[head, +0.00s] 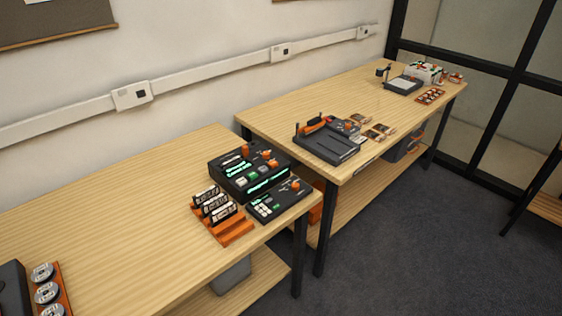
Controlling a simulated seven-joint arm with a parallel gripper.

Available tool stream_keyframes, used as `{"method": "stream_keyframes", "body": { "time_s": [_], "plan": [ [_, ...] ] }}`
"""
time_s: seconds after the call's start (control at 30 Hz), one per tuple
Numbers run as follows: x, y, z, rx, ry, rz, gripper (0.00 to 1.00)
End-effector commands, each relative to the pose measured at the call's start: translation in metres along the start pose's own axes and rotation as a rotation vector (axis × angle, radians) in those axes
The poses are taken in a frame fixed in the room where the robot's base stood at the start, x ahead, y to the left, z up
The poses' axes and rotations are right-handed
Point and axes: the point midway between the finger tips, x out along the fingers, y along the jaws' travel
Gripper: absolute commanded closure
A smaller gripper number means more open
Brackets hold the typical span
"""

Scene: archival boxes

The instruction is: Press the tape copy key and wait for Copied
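A black tape machine (236,186) with lit green displays, an orange knob and small keys stands near the right end of the near table. A lower black control box (279,203) sits just in front of it, with pale keys, a green key and an orange knob. An orange rack (233,233) holds several upright cassettes (213,204) beside them. The key labels and display text are too small to read, so I cannot tell which key is the copy key or whether Copied shows. My gripper is not in view.
The near table (110,215) has clear wood left of the machine. Reels on an orange tray (67,296) sit at its lower left. A gap separates it from the far table (270,120), which holds a black device (328,146) and other equipment. Dark carpet (390,240) lies open at right.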

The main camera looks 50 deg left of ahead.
Motion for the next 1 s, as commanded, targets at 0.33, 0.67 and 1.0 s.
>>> {"method": "stream_keyframes", "body": {
  "time_s": [0.33, 0.67, 1.0],
  "plan": [
    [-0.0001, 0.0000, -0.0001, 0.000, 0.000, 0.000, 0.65],
    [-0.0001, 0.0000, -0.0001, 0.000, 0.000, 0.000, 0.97],
    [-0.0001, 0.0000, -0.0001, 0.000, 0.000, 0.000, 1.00]
  ]
}}
